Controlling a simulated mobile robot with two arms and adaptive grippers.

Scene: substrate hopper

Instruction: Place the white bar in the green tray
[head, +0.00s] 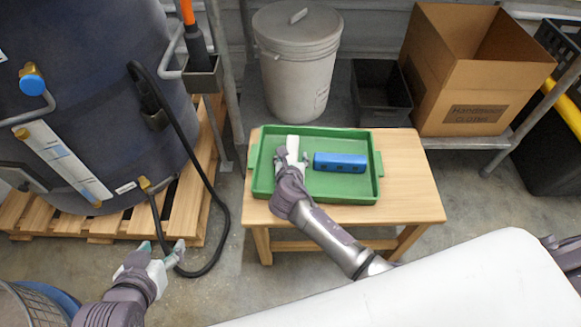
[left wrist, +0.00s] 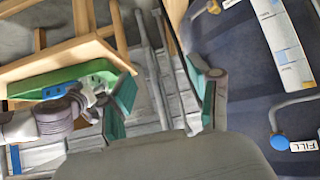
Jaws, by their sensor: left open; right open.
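The green tray (head: 330,194) lies on a small wooden table. The white bar (head: 292,144) is inside its left part, its near portion hidden by my right gripper. My right gripper (head: 292,158) is open over the bar, its fingertips to either side; I cannot tell whether they touch it. My left gripper (head: 160,254) is open and empty, low at the left, well away from the table. The left wrist view shows the tray (left wrist: 85,70) at the left with my right gripper at it, and my left gripper's open fingers (left wrist: 165,95) in front.
A blue block (head: 340,162) lies in the tray, right of the bar. The wooden table (head: 412,180) is bare right of the tray. Behind stand a lidded bin (head: 298,70), a black crate (head: 380,90) and a cardboard box (head: 455,85). A dark tank (head: 90,90) with a hose stands left.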

